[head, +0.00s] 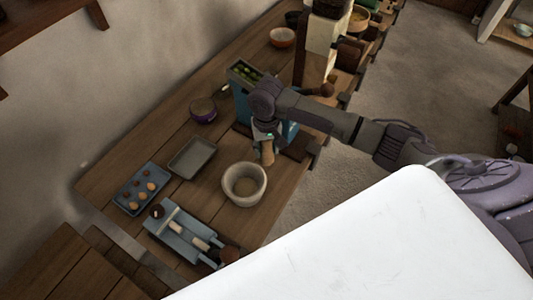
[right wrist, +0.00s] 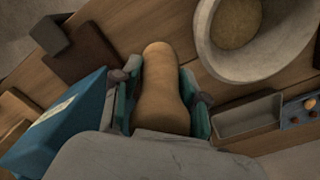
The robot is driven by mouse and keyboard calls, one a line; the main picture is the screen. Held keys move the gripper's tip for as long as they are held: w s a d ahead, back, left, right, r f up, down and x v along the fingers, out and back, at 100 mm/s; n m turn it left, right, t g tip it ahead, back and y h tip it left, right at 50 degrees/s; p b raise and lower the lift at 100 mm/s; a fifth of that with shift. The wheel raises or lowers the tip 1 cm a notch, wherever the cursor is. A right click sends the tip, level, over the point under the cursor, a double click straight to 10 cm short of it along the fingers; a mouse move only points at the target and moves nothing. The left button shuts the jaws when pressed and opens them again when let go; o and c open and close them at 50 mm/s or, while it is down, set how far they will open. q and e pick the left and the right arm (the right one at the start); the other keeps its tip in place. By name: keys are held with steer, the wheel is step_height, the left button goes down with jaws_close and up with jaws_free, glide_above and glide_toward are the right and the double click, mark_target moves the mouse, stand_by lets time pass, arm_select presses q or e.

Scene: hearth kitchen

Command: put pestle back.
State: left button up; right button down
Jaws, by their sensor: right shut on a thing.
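The tan wooden pestle (head: 267,155) is in my right gripper (head: 264,136), which is shut on it above the table. In the right wrist view the pestle (right wrist: 160,85) sits between the fingers with its rounded end pointing away from the wrist. The pale stone mortar (head: 232,192) stands upright on the table, just left of and nearer than the pestle in the head view. It also shows at the upper right of the right wrist view (right wrist: 212,58), apart from the pestle. Its inner floor looks tan. My left gripper is not in view.
Left of the mortar are a grey tray (head: 187,164), a blue tray (head: 124,204) with several round pieces, and a blue-grey holder (head: 165,236) with tools. A tall blue box (head: 241,100) stands behind my gripper. A dark purple bowl (head: 203,110) is farther back.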

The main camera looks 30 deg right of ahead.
mark_target(267, 155)
step_height(267, 155, down, 3)
steer(key=shift+s+d+f, duration=0.1)
steer(key=shift+f, duration=0.2)
steer(key=c, duration=0.6)
jaws_free()
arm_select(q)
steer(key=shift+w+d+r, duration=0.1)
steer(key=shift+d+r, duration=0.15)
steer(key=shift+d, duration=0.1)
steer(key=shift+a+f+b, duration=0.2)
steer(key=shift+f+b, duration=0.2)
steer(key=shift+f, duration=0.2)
arm_select(e)
step_height(267, 155, up, 12)
steer(key=shift+r, duration=0.1)
